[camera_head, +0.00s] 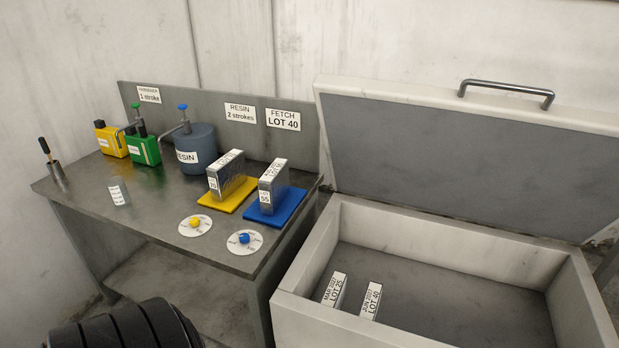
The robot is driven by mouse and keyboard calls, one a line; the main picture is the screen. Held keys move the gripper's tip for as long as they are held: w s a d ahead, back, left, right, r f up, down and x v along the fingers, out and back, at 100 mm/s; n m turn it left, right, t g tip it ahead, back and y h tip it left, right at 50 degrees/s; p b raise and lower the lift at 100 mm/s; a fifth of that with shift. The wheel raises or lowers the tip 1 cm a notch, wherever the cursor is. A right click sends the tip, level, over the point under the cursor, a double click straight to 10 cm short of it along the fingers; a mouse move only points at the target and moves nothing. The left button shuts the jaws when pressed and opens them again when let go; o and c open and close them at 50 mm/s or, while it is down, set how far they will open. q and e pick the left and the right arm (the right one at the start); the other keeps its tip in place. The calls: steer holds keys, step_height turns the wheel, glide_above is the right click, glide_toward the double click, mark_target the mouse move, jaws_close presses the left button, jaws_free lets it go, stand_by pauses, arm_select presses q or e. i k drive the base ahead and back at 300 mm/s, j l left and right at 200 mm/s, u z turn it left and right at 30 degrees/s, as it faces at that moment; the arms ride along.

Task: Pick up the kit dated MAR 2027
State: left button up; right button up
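The kit dated MAR 2027 (333,289) stands in the open white chest, near its front left corner. Its white top label appears to read MAR 2027, LOT 25. Just right of it stands a second kit (371,300), whose label reads LOT 40; its small date line looks like JUN 2027. The front wall of the chest hides the lower parts of both kits. Neither of my grippers is in view.
The chest (452,243) has its lid (440,160) raised at the back; its floor right of the kits is clear.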

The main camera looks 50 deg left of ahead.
mark_target(334, 297)
steer(key=u, duration=1.5)
